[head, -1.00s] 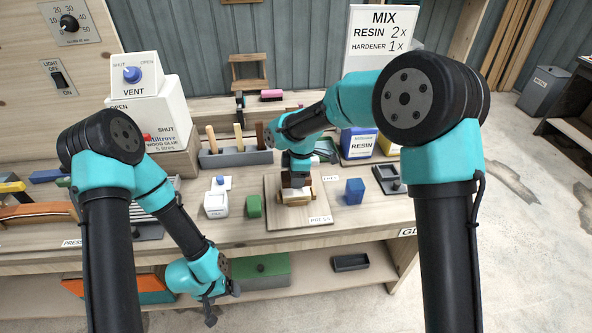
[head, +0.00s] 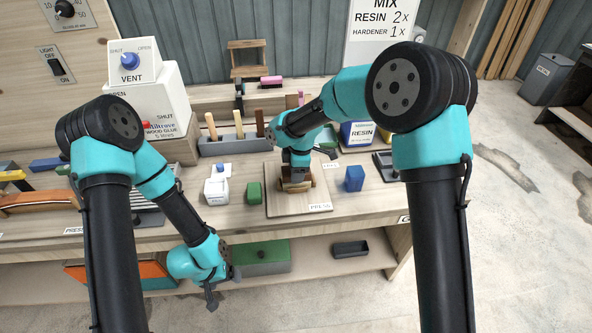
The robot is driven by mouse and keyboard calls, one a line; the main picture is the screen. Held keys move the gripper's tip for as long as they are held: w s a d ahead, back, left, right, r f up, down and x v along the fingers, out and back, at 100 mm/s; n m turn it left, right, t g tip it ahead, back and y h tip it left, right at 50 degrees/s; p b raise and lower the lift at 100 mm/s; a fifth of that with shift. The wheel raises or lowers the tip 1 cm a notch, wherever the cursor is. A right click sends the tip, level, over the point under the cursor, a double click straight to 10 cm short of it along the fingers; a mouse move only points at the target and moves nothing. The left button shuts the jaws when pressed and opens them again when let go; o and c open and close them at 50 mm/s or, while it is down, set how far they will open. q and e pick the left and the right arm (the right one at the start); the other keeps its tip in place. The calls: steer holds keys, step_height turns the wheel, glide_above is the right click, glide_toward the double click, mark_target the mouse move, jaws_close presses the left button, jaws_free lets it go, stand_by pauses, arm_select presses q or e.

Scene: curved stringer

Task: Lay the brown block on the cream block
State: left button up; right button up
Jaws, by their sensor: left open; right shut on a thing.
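My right gripper (head: 299,176) points down over the wooden press board (head: 312,206) and is shut on the brown block (head: 297,187). The brown block is low over the board, and the gripper covers part of it. The cream block is mostly hidden under the gripper and brown block, so I cannot tell whether the two blocks touch. My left gripper (head: 213,297) is open and empty, hanging low in front of the bench's front edge.
A green block (head: 254,193) and a white container (head: 217,190) stand left of the board; a blue block (head: 354,178) stands right of it. Behind are a grey rack (head: 232,144) with upright handles and a blue resin box (head: 357,134). A dark tray lies on the lower shelf (head: 350,249).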

steer(key=shift+f, duration=0.35)
stand_by(0.7)
steer(key=o, duration=1)
steer(key=shift+o, duration=0.5)
steer(key=shift+o, duration=1.2)
steer(key=shift+r, duration=4)
